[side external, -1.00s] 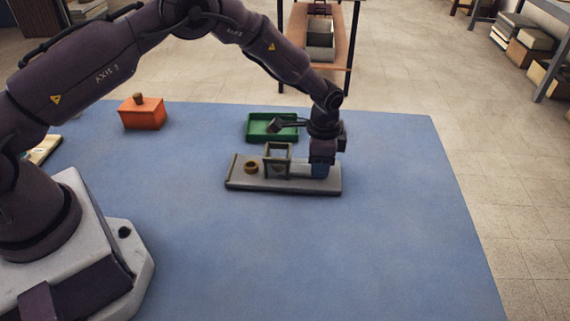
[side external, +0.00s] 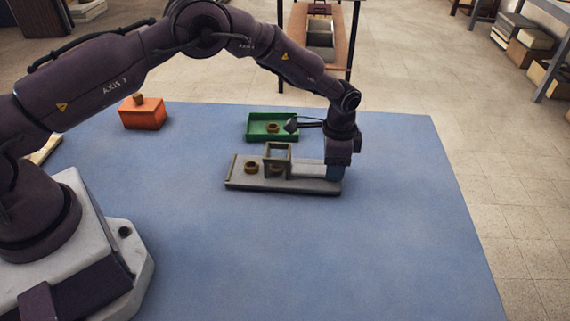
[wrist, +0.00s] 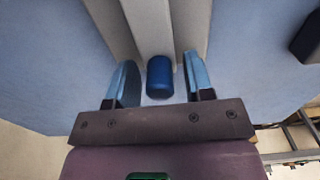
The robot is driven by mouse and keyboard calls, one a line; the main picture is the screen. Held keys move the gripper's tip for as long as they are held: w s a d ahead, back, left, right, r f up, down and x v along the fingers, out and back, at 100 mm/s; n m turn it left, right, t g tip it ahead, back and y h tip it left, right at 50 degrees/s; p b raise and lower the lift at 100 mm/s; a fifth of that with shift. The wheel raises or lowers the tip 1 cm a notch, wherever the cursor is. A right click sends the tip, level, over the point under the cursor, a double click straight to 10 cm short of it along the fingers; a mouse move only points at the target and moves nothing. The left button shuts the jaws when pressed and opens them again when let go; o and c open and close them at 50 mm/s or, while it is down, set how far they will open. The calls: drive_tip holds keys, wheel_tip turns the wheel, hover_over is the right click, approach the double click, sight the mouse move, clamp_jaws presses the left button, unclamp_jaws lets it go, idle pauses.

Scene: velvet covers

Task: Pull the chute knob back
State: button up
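The chute (side external: 315,170) is a grey channel on a flat grey base (side external: 240,184) in the side view. A small upright frame (side external: 277,148) stands over its left end. The chute knob (wrist: 160,77) is a blue cylinder in the wrist view, at the channel's near end. My gripper (wrist: 160,64) is open, with one blue finger on each side of the knob and a visible gap on both sides. In the side view my gripper (side external: 334,173) is low at the base's right end, and the knob cannot be told apart there.
A brass ring (side external: 251,167) sits on the base left of the frame, and another (side external: 277,170) shows inside the frame. A green tray (side external: 258,138) with a ring-like piece stands behind. An orange box (side external: 142,115) is at the back left. The blue cloth in front is clear.

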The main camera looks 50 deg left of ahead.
drive_tip(key=o, duration=0.9)
drive_tip(key=shift+c, duration=0.2)
drive_tip(key=shift+r, duration=0.1)
drive_tip(key=shift+r, duration=3.4)
drive_tip(key=s, duration=0.1)
drive_tip(key=s+n, duration=0.1)
drive_tip(key=s+f, duration=0.1)
drive_tip(key=shift+s+a+n+g, duration=0.1)
drive_tip(key=shift+a+n+g, duration=0.2)
drive_tip(key=shift+g, duration=0.1)
drive_tip(key=s+a+r+n+t, duration=0.2)
drive_tip(key=s+a+r, duration=0.1)
drive_tip(key=s+r, duration=0.5)
drive_tip(key=s+a+r+n+t, duration=0.2)
drive_tip(key=s+a+r+n, duration=0.1)
drive_tip(key=s+r, duration=0.6)
drive_tip(key=s+a+r+n+t, duration=0.2)
drive_tip(key=s+a+r, duration=0.1)
drive_tip(key=s+r, duration=0.6)
drive_tip(key=s, duration=0.3)
drive_tip(key=shift+s+a, duration=0.25)
drive_tip(key=shift+s, duration=0.15)
